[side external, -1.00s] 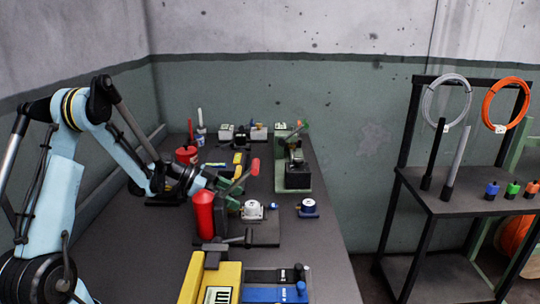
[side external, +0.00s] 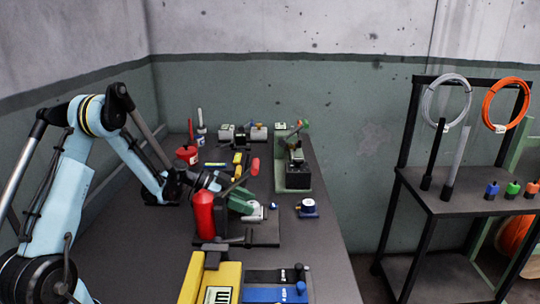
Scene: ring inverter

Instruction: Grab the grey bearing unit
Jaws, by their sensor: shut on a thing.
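The grey bearing unit (side external: 257,213) sits at the dark base plate beside the lever press, right of the red cylinder. My gripper (side external: 246,206), with green fingers, is lowered to it from the left and is shut on it. The fingers hide much of the unit's left side. I cannot tell whether it still touches the surface under it.
The press with its red cylinder (side external: 203,214) and red-knobbed lever (side external: 255,166) stands close by my gripper. A blue bearing unit (side external: 308,208) is to the right. A green machine (side external: 294,172) stands behind. A yellow case (side external: 222,280) is in front.

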